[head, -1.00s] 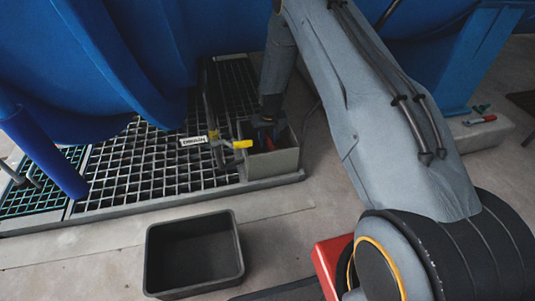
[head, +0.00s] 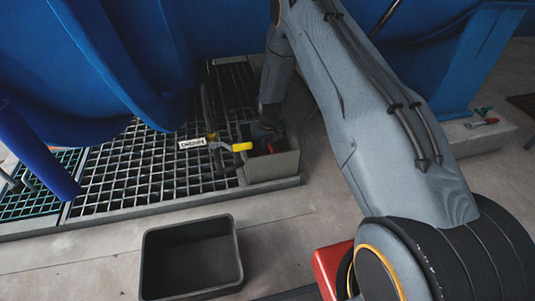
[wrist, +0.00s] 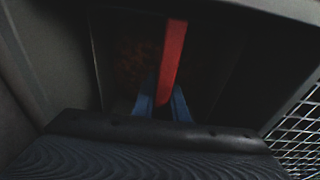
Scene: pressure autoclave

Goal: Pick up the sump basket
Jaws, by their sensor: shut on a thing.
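My gripper reaches down into the grey sump box (head: 275,169) at the grating's right edge in the head view. In the wrist view my gripper's blue fingers (wrist: 160,104) are shut on the red handle of the sump basket (wrist: 172,60). The basket's body is dark and sits low inside the box, with reddish-brown matter in it. A bit of red also shows inside the box in the head view. The basket's sides and bottom are mostly hidden by shadow, the box walls and my arm.
A valve with a yellow handle (head: 242,147) and a white tag (head: 191,143) stands left of the box. An empty black bin (head: 190,256) sits on the floor in front. Blue vessel parts (head: 110,60) loom above. Pliers-like tools (head: 482,122) lie at right.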

